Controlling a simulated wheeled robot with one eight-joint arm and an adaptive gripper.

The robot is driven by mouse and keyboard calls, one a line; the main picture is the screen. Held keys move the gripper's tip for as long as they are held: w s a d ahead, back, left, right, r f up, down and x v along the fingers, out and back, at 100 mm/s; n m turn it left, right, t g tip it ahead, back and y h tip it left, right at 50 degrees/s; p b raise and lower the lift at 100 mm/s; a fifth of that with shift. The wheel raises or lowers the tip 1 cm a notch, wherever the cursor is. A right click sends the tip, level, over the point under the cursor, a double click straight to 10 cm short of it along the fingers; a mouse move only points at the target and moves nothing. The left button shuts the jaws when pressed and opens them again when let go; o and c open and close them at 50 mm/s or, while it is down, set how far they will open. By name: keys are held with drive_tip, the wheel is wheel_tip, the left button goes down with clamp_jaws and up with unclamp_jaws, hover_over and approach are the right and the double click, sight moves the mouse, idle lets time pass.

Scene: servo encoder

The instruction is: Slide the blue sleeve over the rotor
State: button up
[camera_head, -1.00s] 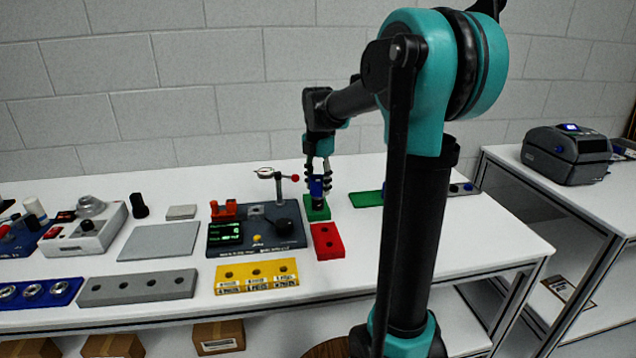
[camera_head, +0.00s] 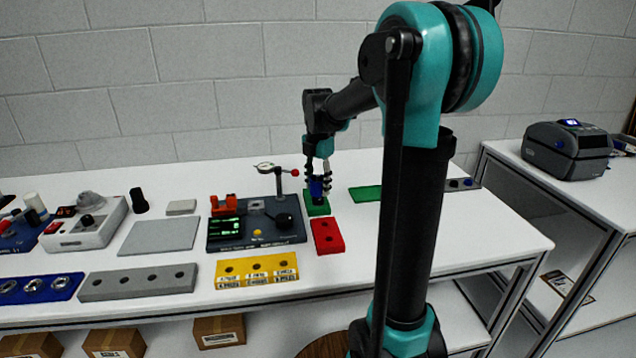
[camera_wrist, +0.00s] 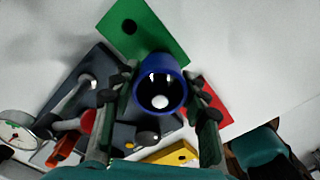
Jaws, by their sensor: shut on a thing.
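My gripper (camera_head: 318,176) points down and is shut on the blue sleeve (camera_head: 316,188), just above the small green block (camera_head: 317,209). In the wrist view the sleeve (camera_wrist: 181,93) is a blue ring between my two fingers, with its open end toward the camera. A round whitish end, likely the rotor's shaft (camera_wrist: 160,102), shows inside its dark bore. A dark part shows between the sleeve and the green block in the head view. How far the sleeve surrounds the rotor cannot be told.
The red block (camera_head: 327,236) lies close in front of the green block. A dark fixture (camera_head: 230,245) with a dial gauge (camera_head: 265,167) stands to the left. A yellow block (camera_head: 257,272) lies in front. A flat green plate (camera_head: 365,193) lies to the right.

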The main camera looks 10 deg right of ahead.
drive_tip(key=o, duration=1.3)
drive_tip(key=shift+c, duration=0.2)
wheel_tip(320, 180, up, 14)
drive_tip(key=shift+r, duration=0.25)
idle(1.1)
